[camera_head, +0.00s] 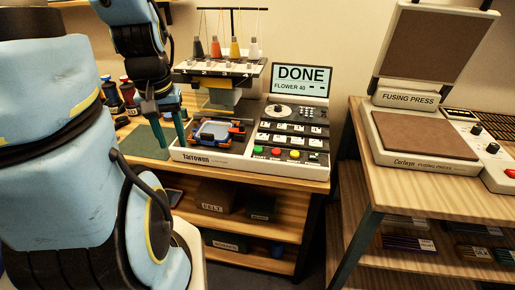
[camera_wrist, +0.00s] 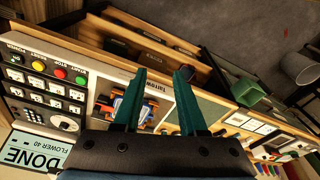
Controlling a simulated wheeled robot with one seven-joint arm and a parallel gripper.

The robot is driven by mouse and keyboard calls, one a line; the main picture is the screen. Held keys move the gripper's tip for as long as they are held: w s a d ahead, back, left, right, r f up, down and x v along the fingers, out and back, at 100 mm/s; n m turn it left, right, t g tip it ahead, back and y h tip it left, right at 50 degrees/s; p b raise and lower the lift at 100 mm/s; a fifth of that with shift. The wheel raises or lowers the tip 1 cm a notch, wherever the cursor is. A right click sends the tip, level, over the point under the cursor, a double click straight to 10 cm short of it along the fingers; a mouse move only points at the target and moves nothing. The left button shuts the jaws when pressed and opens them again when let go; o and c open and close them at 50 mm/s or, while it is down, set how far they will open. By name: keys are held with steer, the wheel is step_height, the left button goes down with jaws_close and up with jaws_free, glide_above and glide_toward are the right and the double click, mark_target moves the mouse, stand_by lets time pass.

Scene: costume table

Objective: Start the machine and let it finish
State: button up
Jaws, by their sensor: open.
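The Tarrowen embroidery machine (camera_head: 210,160) stands on a wooden table, with several thread cones above its head. Its screen (camera_head: 301,82) reads DONE, FLOWER 40. Its panel has keys and a row of coloured buttons, red (camera_head: 294,154), green (camera_head: 259,149) and yellow. In the wrist view the panel (camera_wrist: 45,85) is at the left, with the screen (camera_wrist: 32,150) below it. A blue and orange hoop (camera_head: 215,131) sits on the machine bed. My gripper (camera_head: 168,128) is open and empty, fingers down, just left of the hoop; in the wrist view its fingers (camera_wrist: 160,85) are apart.
A Corlwyn fusing press (camera_head: 425,135) with its lid up stands on a separate table at the right. Labelled boxes (camera_head: 214,197) fill the shelf below. A gap separates the tables.

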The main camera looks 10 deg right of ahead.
jaws_close()
stand_by(1.3)
